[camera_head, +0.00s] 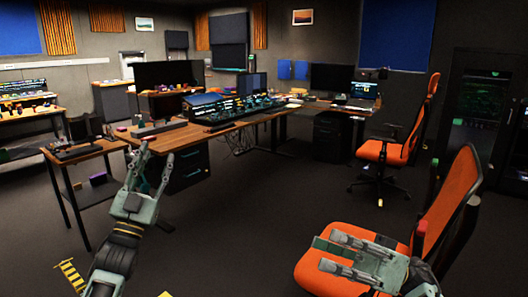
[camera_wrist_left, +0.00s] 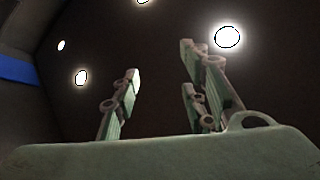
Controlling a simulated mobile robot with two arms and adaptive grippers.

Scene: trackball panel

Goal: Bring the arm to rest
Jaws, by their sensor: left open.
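My left gripper (camera_head: 156,158) is raised at the left of the head view, in front of the wooden desk. Its fingers point up and are spread apart with nothing between them. In the left wrist view the fingers of my left gripper (camera_wrist_left: 160,88) stand apart against a dark ceiling. My right gripper (camera_head: 324,253) is low at the lower right, in front of the orange chair seat. Its fingers point left with a gap between them, and I see nothing held. A console panel (camera_head: 232,107) with lit controls stands on the desk, away from both grippers.
A wooden desk (camera_head: 182,137) runs along the middle, with a small side table (camera_head: 88,149) at its left. A near orange chair (camera_head: 318,274) is beside my right gripper. Another orange chair (camera_head: 384,151) stands farther back. Dark floor (camera_head: 262,200) is open between them.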

